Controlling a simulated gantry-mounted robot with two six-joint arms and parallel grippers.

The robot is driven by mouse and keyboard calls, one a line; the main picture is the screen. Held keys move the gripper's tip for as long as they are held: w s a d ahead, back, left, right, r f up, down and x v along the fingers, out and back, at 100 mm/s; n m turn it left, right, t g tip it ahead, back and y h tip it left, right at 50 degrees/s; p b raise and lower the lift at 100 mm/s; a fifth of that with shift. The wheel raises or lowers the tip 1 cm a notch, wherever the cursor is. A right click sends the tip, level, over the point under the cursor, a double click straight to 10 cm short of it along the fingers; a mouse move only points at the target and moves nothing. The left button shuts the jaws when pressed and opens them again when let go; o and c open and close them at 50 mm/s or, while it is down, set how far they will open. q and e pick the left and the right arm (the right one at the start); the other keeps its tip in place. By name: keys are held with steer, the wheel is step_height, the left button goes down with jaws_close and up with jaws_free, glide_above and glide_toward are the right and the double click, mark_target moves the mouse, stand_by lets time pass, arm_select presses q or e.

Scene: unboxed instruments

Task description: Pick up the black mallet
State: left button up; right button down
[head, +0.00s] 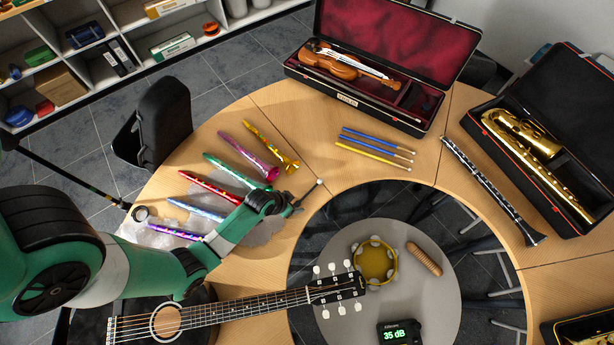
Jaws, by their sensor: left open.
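My left gripper (290,204) is at the end of the green arm that comes in from the left. It is open, above the inner edge of the curved wooden table. A short, thin dark stick with a small pale tip (319,182) shows just beyond its fingers. It looks like the end of the black mallet; the rest is hidden by the gripper. I cannot tell whether the fingers are around it or only near it. My right gripper is not in view.
Several colourful toy horns (205,187) lie left of the gripper. Two blue sticks and a yellow stick (373,152) lie behind it. An open violin case (360,102) stands at the back. A guitar (230,309) lies in front. A tambourine (374,262) rests on the grey round table (436,300).

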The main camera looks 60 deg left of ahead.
mark_target(304, 197)
arm_select(q)
steer(key=s+r+n+g+p, duration=0.1)
steer(key=s+r+p, duration=0.2)
steer(key=s, duration=0.3)
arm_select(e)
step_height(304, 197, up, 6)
arm_select(q)
steer(key=b+x, duration=0.5)
steer(key=x, duration=0.1)
steer(key=shift+w, duration=0.2)
steer(key=shift+w+a+f, duration=0.1)
steer(key=shift+w+f, duration=0.1)
steer(key=shift+f, duration=0.05)
steer(key=b+x, duration=0.2)
steer(key=x, duration=0.1)
steer(key=b+x, duration=0.1)
steer(key=x, duration=0.1)
steer(key=shift+d+f, duration=0.1)
steer(key=shift+d, duration=0.2)
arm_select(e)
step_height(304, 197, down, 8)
arm_select(q)
jaws_close()
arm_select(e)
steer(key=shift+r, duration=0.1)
